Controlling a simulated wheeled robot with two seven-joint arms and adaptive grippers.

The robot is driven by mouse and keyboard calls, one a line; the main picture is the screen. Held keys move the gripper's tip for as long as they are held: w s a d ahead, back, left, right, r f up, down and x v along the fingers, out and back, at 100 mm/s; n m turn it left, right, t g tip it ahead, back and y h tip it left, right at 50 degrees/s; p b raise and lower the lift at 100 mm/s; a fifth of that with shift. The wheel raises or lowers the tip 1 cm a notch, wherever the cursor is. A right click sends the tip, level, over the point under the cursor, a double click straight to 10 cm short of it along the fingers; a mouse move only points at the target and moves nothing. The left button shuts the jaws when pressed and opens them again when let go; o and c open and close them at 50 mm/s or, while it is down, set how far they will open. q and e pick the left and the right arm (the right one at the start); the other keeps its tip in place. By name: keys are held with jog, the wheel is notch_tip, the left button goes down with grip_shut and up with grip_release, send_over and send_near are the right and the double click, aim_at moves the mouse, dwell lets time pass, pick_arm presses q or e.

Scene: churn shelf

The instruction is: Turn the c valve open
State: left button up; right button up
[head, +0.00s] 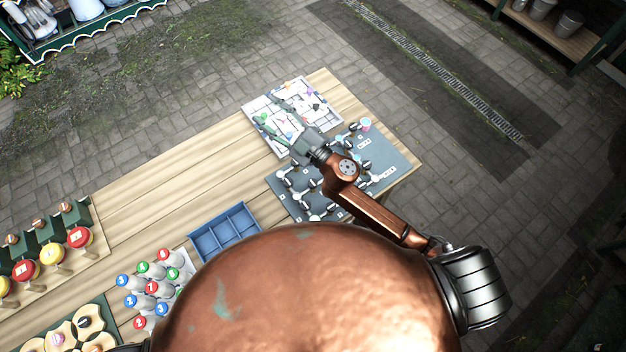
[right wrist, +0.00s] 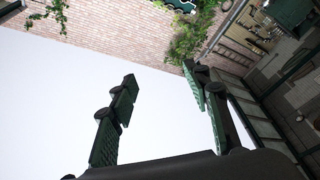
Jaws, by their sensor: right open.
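A dark slate valve board (head: 396,166) lies at the right end of the wooden table. It carries several small white-and-black valve pieces and small labels, too small to read, so I cannot tell which is the c valve. My right gripper (head: 271,112) is above the white board behind the valve board, its forearm crossing over the valve board and hiding part of it. It is open and empty; in the right wrist view its two green fingers (right wrist: 165,95) stand wide apart with only sky and a wall between and behind them. My left gripper is not in view.
A white patterned board (head: 318,121) with coloured bits lies behind the valve board. A blue divided tray (head: 222,219), several numbered bottles (head: 151,287) and a rack with red and yellow knobs (head: 60,271) stand to the left. Bare table wood (head: 170,185) lies between.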

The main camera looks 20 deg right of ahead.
jog(key=s+a+f+n+g+y, duration=0.2)
jog(key=s+a+n+g+y, duration=0.1)
jog(key=s+a+n+g, duration=0.25)
jog(key=s+a+f+n+g+y, duration=0.1)
jog(key=s+a+n+g+y, duration=0.1)
jog(key=a+n+g, duration=0.5)
jog(key=n+g+h+p, duration=0.1)
jog(key=n+g+h, duration=0.25)
jog(key=h, duration=1.35)
send_over(313, 183)
jog(key=shift+g, duration=0.4)
notch_tip(313, 183, down, 25)
jog(key=shift+w+f, duration=0.1)
notch_tip(313, 183, down, 6)
jog(key=shift+r+p, duration=0.15)
jog(key=shift+p, duration=0.8)
jog(key=shift+f, duration=0.8)
